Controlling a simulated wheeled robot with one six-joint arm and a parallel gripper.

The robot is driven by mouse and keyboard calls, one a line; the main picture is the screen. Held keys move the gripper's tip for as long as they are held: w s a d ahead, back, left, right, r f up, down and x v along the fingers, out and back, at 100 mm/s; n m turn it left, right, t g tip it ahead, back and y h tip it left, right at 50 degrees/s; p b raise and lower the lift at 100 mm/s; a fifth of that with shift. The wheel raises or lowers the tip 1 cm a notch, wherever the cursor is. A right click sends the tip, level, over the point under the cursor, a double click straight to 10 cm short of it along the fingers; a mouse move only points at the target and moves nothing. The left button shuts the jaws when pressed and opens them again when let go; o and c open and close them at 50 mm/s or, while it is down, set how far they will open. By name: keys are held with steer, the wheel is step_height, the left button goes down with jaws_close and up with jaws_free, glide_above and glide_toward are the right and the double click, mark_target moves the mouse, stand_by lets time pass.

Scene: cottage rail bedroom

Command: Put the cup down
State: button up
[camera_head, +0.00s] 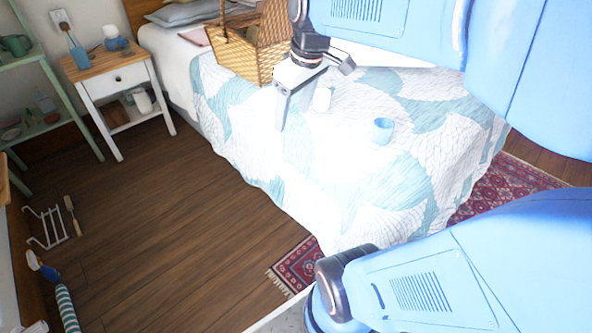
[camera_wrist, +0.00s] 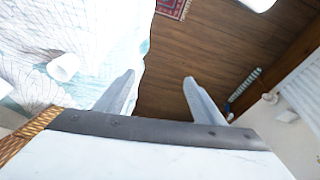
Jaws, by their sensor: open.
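A light blue cup (camera_head: 382,131) stands upright on the patterned bed quilt (camera_head: 400,185), right of my gripper (camera_head: 316,95) in the head view. My gripper is open, with nothing between its fingers (camera_wrist: 158,78), apart from the cup and above the bed's edge. A small white object (camera_head: 322,98) on the quilt shows just beside my gripper. In the wrist view a pale cylindrical object (camera_wrist: 63,67) lies on the quilt to the left; I cannot tell whether it is the cup or the white object.
A wicker basket (camera_head: 240,50) stands on the bed behind my gripper. A white nightstand (camera_head: 118,78) and a green shelf (camera_head: 50,80) stand at the left. The wooden floor (camera_head: 160,225) holds a white rack (camera_head: 47,228), a brush and a rolled striped item (camera_head: 67,308); its middle is clear.

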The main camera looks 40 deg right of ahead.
steer(key=s+a+f+m, duration=0.1)
steer(key=s+a+f, duration=0.2)
steer(key=s, duration=0.2)
steer(key=s+a+f+m+t, duration=0.1)
steer(key=s+a+f+m, duration=0.1)
steer(key=s+a+f, duration=0.2)
steer(key=shift+s+f+t, duration=0.25)
steer(key=shift+s+t, duration=0.05)
steer(key=shift+s, duration=0.65)
